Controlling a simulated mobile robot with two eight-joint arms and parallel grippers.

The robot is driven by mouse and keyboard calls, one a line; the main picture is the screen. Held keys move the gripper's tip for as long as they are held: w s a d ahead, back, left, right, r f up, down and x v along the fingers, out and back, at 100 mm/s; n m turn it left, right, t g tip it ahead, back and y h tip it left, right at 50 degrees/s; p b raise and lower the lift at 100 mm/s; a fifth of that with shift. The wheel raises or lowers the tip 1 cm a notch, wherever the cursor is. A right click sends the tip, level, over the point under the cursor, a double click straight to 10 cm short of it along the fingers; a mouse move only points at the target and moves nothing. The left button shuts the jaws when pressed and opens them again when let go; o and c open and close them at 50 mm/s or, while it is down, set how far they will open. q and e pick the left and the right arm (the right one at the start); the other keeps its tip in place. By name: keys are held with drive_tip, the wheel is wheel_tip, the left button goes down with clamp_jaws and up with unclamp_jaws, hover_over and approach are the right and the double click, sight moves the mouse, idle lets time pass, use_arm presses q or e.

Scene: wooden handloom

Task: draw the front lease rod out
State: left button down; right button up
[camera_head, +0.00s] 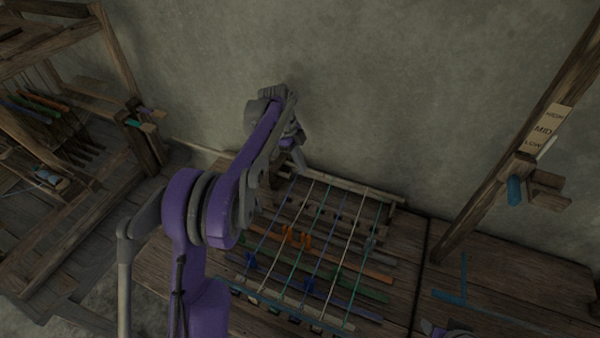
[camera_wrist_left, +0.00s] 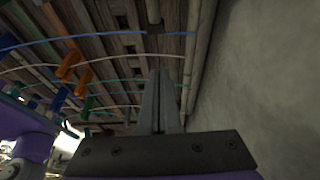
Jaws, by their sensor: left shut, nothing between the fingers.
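The loom's warp threads (camera_head: 322,250) run over several flat rods on a wooden bench. An orange rod (camera_head: 378,276), a green rod (camera_head: 372,294) and a blue rod (camera_head: 364,312) show their right ends. I cannot tell which is the front lease rod. My left gripper (camera_head: 299,160) is above the back left of the threads, near the back bar. In the left wrist view its fingers (camera_wrist_left: 160,102) are together and empty, apart from any rod.
A pale bar (camera_head: 345,186) closes the back of the threads along the wall. Orange pegs (camera_head: 306,240) and blue pegs (camera_head: 308,286) stand among the threads. A wooden post (camera_head: 500,168) with height labels rises at right. Another wooden frame (camera_head: 110,60) stands at left.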

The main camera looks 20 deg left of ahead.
use_arm(q)
drive_tip(key=v, duration=0.4)
drive_tip(key=shift+w+r, duration=0.1)
drive_tip(key=shift+r, duration=0.3)
idle(0.9)
